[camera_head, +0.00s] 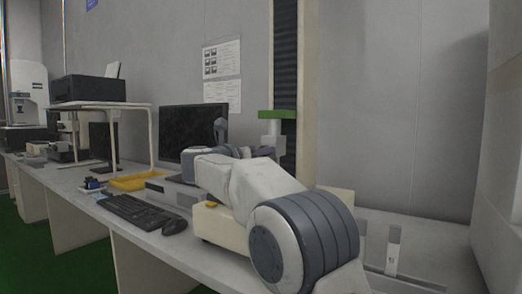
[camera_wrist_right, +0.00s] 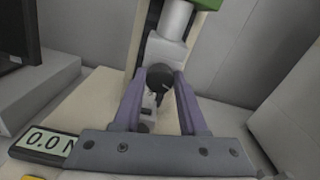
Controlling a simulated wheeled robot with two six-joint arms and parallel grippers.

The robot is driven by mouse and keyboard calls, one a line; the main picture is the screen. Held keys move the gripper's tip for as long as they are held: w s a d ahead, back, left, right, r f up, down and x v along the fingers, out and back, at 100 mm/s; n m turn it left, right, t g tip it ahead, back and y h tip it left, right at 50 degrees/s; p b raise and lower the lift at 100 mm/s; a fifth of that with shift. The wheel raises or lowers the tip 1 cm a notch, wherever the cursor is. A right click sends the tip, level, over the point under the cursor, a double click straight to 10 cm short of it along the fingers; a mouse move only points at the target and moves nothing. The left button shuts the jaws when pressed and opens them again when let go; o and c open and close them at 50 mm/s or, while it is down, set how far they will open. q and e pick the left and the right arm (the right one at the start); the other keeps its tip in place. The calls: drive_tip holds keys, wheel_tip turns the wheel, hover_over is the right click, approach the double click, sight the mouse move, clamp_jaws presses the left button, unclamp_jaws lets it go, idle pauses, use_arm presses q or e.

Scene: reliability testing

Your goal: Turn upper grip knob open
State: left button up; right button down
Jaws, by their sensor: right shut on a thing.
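My right gripper (camera_wrist_right: 160,92) fills the middle of the right wrist view. Its two purple-grey fingers are shut on a round dark knob (camera_wrist_right: 160,77). The arm hides the knob there. The stand's green-topped upper part (camera_head: 277,115) shows above the arm. My left gripper is not in view.
A display reading "0.0 N" (camera_wrist_right: 45,143) lies at the lower left of the wrist view. On the bench are a black monitor (camera_head: 195,132), a keyboard (camera_head: 138,212), a mouse (camera_head: 174,226) and a yellow tray (camera_head: 130,183). A grey wall stands close behind.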

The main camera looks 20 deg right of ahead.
drive_tip(key=shift+a+f+n+p, duration=0.1)
drive_tip(key=shift+n+p, duration=10.35)
drive_tip(key=shift+n, duration=0.85)
drive_tip(key=shift+c, duration=2.2)
unclamp_jaws()
drive_tip(key=v, duration=1)
drive_tip(key=shift+a+b, duration=0.2)
drive_tip(key=shift+b, duration=0.1)
drive_tip(key=shift+s, duration=0.15)
